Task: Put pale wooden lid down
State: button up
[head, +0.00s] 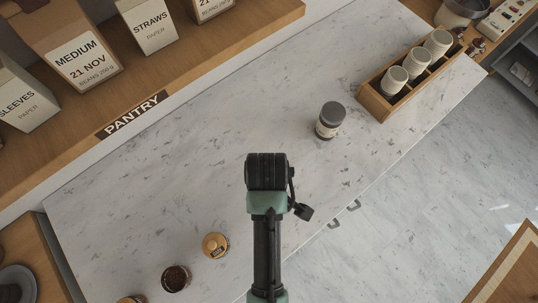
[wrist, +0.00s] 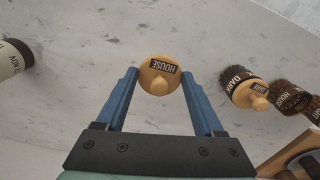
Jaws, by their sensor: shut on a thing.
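The pale wooden lid (wrist: 160,80), round with a knob and a dark HOUSE label, is between the blue fingertips of my gripper (wrist: 160,76) in the wrist view. My gripper is shut on it over the marble counter (wrist: 110,55). I cannot tell whether the lid touches the counter. In the head view my arm hides the fingers and this lid. An open HOUSE jar with dark contents (wrist: 288,97) stands to the right in the wrist view; the open jar at lower left in the head view (head: 176,279) appears to be the same.
A DARK jar with a wooden lid (wrist: 241,90) stands between my gripper and the open jar. A dark-lidded jar (head: 330,119) and a wooden cup rack (head: 375,105) stand at upper right. The counter's middle is clear; its front edge is close by.

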jog(key=f, duration=0.3)
jog(key=shift+s+a, duration=0.1)
jog(key=shift+s, duration=0.1)
jog(key=shift+w+f+p, duration=0.1)
jog(key=shift+f+p, duration=0.2)
jog(key=shift+f, duration=2.1)
jog(key=shift+f, duration=0.25)
jog(key=o, duration=1.3)
jog(key=shift+r, duration=0.1)
notch_tip(320, 180, up, 12)
jog(key=shift+r+b, duration=0.15)
jog(key=shift+b, duration=0.15)
